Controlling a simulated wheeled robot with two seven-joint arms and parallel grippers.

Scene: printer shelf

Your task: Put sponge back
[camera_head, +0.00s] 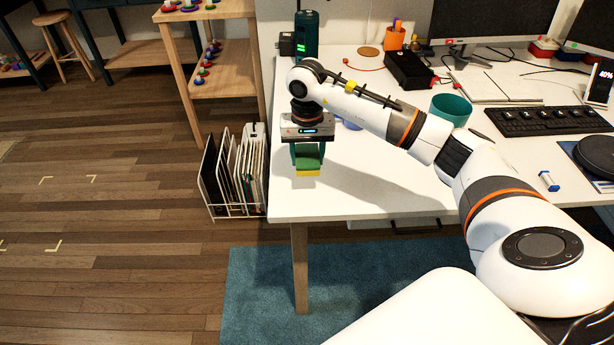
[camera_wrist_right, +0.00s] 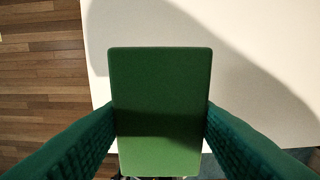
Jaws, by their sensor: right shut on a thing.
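The sponge (camera_head: 307,171) has a green top and a yellow lower layer. My right gripper (camera_head: 308,158) is shut on it, with a teal finger on either side, near the left end of the white desk. In the right wrist view the sponge's green face (camera_wrist_right: 160,110) fills the middle, pressed between the two fingers (camera_wrist_right: 160,125). Behind it show the white desk top and, at left, the wooden floor. Whether the sponge touches the desk I cannot tell. My left gripper is not in view.
The white desk (camera_head: 345,190) holds a teal cup (camera_head: 451,109), a black keyboard (camera_head: 555,121), a black box (camera_head: 408,70) and an orange pen holder (camera_head: 394,39). A wire rack with files (camera_head: 236,175) stands on the floor at the desk's left. The desk's front left is clear.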

